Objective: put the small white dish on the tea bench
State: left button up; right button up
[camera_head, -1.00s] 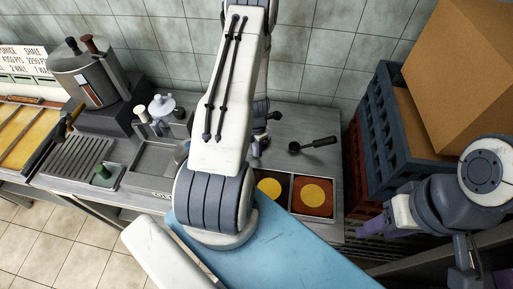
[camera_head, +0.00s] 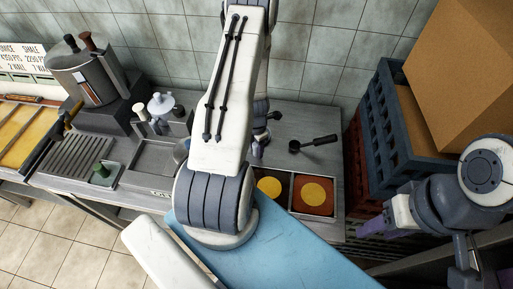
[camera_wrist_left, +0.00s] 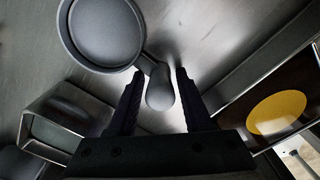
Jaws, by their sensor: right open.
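I cannot make out a small white dish in either view; my left arm covers the middle of the bench. The steel bench (camera_head: 322,121) runs along the tiled wall. In the left wrist view, my left gripper (camera_wrist_left: 160,72) is open, its two dark fingers on either side of the handle (camera_wrist_left: 159,92) of a round grey pan or ladle (camera_wrist_left: 104,30), with gaps beside the handle. In the head view that gripper is mostly hidden behind my arm. My right gripper (camera_head: 376,228) is open and empty at the right, near the stacked crates.
Blue crates (camera_head: 392,130) and a cardboard box (camera_head: 465,75) are right.

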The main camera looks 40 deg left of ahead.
pick_arm(q)
jog(key=shift+s+d+b, duration=0.1)
jog(key=shift+d+b, duration=0.1)
jog(key=shift+b, duration=0.1)
dwell(0.4)
dwell(0.5)
jog(key=shift+a+r+p, duration=0.2)
jog(key=shift+r+p, duration=0.95)
jog(key=shift+p, duration=0.4)
jog(key=shift+a+r+p, duration=0.25)
jog(key=shift+r+p, duration=0.9)
jog(key=shift+p, duration=0.35)
jog(key=shift+a+r+p, duration=0.2)
jog(key=shift+r+p, duration=0.95)
jog(key=shift+p, duration=0.4)
jog(key=o, duration=0.6)
jog(key=shift+c, duration=0.2)
